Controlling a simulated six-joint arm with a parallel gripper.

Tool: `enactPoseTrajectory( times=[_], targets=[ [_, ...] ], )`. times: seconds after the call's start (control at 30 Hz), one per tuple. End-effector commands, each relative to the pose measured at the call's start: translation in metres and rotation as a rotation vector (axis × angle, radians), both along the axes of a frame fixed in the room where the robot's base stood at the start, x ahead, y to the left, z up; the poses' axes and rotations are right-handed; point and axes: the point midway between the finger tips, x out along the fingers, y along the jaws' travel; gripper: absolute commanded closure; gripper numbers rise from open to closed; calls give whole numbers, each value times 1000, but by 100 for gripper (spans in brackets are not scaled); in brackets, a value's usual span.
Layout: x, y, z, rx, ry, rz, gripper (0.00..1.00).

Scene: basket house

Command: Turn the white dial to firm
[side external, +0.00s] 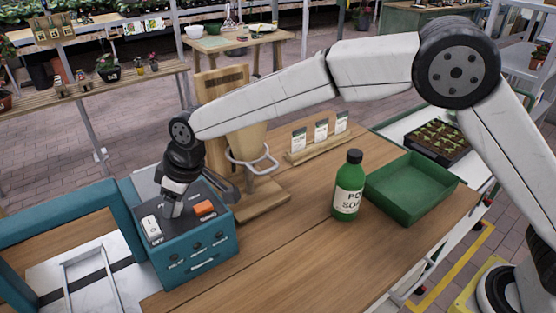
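A teal control box (195,262) with a dark top panel stands at the left end of the wooden bench. A white rocker-like switch (151,226), with "OFF" lettered near it, sits at the left of the panel. An orange control (204,208) sits at the right. My gripper (172,208) points down at the panel between these two. Its fingertips are at or just above the panel. The white dial is not clearly seen; it may be hidden at the fingertips. I cannot tell whether the fingers hold anything. Small lettering on the front face is too small to read surely.
A wooden stand with a cone and metal ring (252,160) rises close behind the box. A green bottle (348,187) and a green tray (412,188) stand to the right. A seed-packet rack (318,138) is at the back. The bench's front middle is clear.

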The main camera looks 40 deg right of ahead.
Motion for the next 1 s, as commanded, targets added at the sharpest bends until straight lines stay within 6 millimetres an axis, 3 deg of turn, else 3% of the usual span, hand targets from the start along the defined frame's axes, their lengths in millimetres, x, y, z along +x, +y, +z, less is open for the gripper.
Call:
enactPoseTrajectory(
  times=[0.03, 0.17, 0.57, 1.0],
  targets=[
    [0, 0, 0, 0, 0, 0, 61],
    [0, 0, 0, 0, 0, 0, 100],
    [0, 0, 1, 0, 0, -35, 100],
    [-1, 2, 1, 0, -2, -238, 100]
  ],
)
